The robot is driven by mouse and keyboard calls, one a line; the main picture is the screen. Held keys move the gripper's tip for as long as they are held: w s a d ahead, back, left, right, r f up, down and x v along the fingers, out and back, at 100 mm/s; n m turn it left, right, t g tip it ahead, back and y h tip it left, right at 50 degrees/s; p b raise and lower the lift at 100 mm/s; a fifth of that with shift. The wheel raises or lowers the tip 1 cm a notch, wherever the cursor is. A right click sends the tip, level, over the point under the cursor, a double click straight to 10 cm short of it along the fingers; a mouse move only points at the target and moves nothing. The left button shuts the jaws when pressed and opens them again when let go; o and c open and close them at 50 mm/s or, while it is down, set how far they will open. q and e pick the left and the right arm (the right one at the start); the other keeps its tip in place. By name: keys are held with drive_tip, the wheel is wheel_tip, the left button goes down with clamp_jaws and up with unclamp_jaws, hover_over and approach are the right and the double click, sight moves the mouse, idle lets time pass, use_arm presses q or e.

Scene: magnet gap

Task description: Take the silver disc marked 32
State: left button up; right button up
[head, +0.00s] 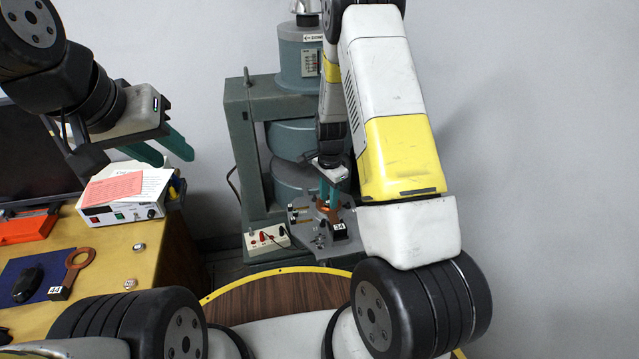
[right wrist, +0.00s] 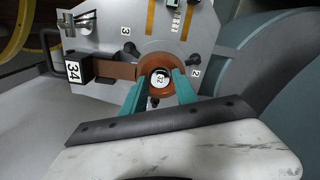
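In the right wrist view a small disc (right wrist: 160,78) with a white label sits in the round opening of a copper-coloured ring holder (right wrist: 122,71). The label seems to read 32, but it is small and turned. The holder's black end block (right wrist: 80,69) is marked 34. My right gripper (right wrist: 160,82) has its teal fingers apart, one on each side of the disc, over the ring; no contact with the disc is clear. It also shows in the head view (head: 329,192), at the grey plate. My left gripper (head: 166,150) is open and empty above the table at left.
The grey plate (head: 316,245) stands before a large grey-green magnet (head: 240,130). The wooden table (head: 110,260) at left bears a power supply (head: 122,213), a blue mat (head: 22,268), a copper holder marked 44 (head: 70,272), and two small discs (head: 138,246) (head: 130,284).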

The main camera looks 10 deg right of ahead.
clamp_jaws()
drive_tip(key=shift+r, duration=2.55)
